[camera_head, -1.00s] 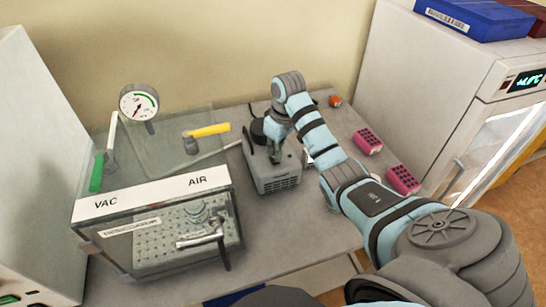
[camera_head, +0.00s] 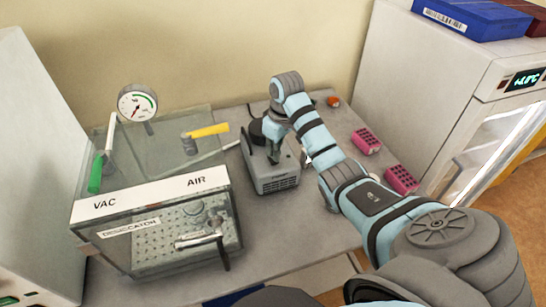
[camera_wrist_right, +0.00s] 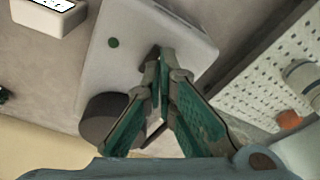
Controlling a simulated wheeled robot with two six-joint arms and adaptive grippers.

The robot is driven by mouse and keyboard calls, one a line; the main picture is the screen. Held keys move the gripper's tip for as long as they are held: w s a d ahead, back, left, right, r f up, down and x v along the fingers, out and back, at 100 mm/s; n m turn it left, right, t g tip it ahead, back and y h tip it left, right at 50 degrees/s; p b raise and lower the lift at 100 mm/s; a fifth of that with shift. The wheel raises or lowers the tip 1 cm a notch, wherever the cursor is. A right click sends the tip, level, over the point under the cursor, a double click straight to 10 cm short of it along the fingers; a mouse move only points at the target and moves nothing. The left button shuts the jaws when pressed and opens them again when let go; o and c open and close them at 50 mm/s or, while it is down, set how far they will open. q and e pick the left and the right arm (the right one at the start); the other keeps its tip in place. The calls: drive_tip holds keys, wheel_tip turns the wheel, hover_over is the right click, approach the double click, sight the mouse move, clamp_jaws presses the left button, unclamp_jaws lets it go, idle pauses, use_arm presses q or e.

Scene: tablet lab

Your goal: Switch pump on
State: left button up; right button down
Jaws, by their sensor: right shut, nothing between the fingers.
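The pump (camera_head: 275,182) is a grey box with a vented front, on the bench right of the glass desiccator. My right gripper (camera_head: 275,160) points down at the pump's top, fingers shut and empty. In the right wrist view the fingertips (camera_wrist_right: 162,56) meet at a small dark part on the pump's pale top (camera_wrist_right: 120,65), perhaps the switch. I cannot tell whether they touch it or which way it is set. A green dot (camera_wrist_right: 113,43) shows beside it, and a dark cylinder (camera_wrist_right: 108,118) stands at the pump's edge. My left gripper is not in view.
The desiccator (camera_head: 150,235) with a gauge (camera_head: 137,102), green handle (camera_head: 95,173) and yellow handle (camera_head: 208,130) stands left. Pink racks (camera_head: 401,179) lie right of my arm. A fridge (camera_head: 455,90) stands right. Bare bench lies in front of the pump.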

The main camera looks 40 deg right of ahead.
drive_tip(key=shift+f, duration=1.05)
idle(0.9)
drive_tip(key=shift+f, duration=0.1)
